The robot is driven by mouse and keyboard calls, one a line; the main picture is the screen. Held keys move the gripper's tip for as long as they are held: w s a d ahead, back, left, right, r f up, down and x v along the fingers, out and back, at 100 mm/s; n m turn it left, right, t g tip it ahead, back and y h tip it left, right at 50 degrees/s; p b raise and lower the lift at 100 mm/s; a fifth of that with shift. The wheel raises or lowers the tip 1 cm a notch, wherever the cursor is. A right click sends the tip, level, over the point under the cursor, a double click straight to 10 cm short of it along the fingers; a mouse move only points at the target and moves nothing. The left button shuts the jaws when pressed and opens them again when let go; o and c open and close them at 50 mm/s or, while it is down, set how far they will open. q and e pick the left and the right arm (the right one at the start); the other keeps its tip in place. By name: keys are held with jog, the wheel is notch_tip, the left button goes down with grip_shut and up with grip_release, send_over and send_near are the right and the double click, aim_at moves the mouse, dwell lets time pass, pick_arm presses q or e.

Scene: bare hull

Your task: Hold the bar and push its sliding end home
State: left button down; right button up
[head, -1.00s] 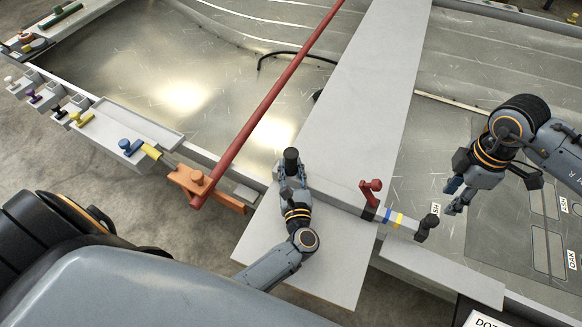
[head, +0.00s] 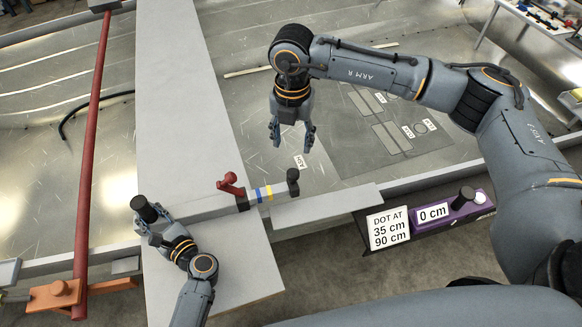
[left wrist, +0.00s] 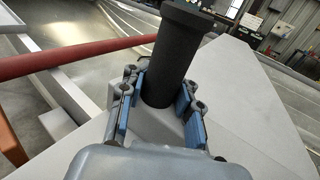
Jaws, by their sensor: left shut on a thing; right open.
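The grey bar (head: 203,209) lies across the pale plank, with an upright black grip (head: 143,207) at its left end. My left gripper (head: 153,221) is shut on this grip; the left wrist view shows the black grip (left wrist: 171,62) between the blue-padded fingers. A red lever (head: 231,184) stands on the bar. To its right, the sliding end (head: 278,190) shows blue and yellow bands and carries a black knob (head: 293,177). My right gripper (head: 292,140) is open and empty, with its fingers beyond the knob in the picture and apart from it.
A long red pole (head: 92,150) crosses the left side, over an orange bracket (head: 54,294). A grey ledge (head: 325,206) lies right of the sliding end. A sign (head: 388,229) reads "DOT AT 35 cm 90 cm", beside a purple box (head: 450,214) showing 0 cm.

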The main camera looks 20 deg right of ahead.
aim_at(292, 173)
notch_tip(292, 173, down, 11)
jog(key=n, duration=0.3)
jog(key=shift+f+n, duration=0.15)
jog(key=shift+n, duration=0.15)
dwell(0.3)
grip_shut()
